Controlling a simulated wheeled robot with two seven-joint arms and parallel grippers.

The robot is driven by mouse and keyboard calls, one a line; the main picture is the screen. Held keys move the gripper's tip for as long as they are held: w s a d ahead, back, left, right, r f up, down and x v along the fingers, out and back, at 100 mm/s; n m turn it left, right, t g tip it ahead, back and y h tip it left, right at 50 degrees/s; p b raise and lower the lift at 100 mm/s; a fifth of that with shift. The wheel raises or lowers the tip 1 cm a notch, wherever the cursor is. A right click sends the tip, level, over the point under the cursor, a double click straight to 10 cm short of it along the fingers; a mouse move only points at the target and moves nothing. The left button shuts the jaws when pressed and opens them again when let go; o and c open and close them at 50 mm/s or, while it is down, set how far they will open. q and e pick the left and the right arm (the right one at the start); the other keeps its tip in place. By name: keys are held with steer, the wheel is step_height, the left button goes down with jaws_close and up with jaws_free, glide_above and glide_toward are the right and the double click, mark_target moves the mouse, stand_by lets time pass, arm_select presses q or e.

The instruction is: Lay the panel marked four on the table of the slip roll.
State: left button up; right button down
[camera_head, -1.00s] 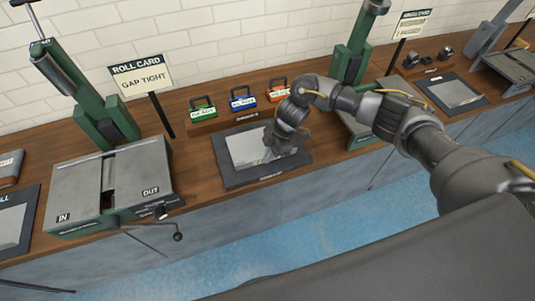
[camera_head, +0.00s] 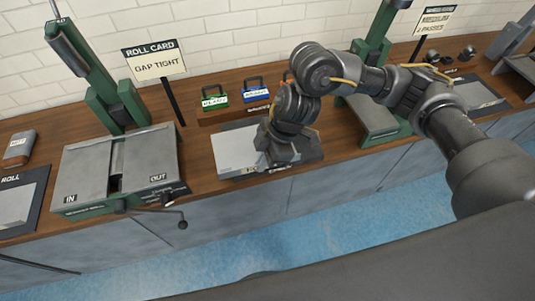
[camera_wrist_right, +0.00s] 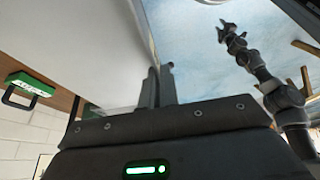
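A pale flat panel (camera_head: 237,150) is in my right gripper; it also shows as a large sheet in the right wrist view (camera_wrist_right: 75,35). No number four is readable on it. My right gripper (camera_wrist_right: 158,85) has its fingers closed on the panel's edge; in the head view the wrist hides the fingers. The panel overlaps the left edge of its dark mat (camera_head: 310,148). The grey and green machine marked IN and OUT (camera_head: 115,165), which looks like the slip roll, stands to the left, its top clear. My left gripper (camera_wrist_right: 228,32) shows small in the right wrist view, its fingers unclear.
Green (camera_head: 213,98) and blue (camera_head: 256,92) handled tags stand behind the mat. A roll card (camera_head: 154,62) reads GAP TIGHT. A crank handle (camera_head: 182,222) juts from the IN/OUT machine's front. Another green machine (camera_head: 375,120) is right of my wrist.

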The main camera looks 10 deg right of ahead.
steer(key=w+d+r+m, duration=0.1)
steer(key=d, duration=0.1)
steer(key=d+m+t, duration=0.1)
steer(key=d, duration=0.2)
steer(key=w+d+r+m+b, duration=0.1)
steer(key=d+m, duration=0.1)
steer(key=d, duration=0.1)
steer(key=shift+w+d+r+t, duration=0.1)
steer(key=shift+w+r+t, duration=0.2)
steer(key=shift+w+r, duration=0.05)
steer(key=d+r+m+t, duration=0.1)
steer(key=d+r+m, duration=0.1)
steer(key=d+m, duration=0.2)
steer(key=shift+s+d+r+t+h, duration=0.3)
steer(key=shift+d+r+h, duration=0.1)
steer(key=shift+d, duration=0.8)
steer(key=shift+f, duration=0.1)
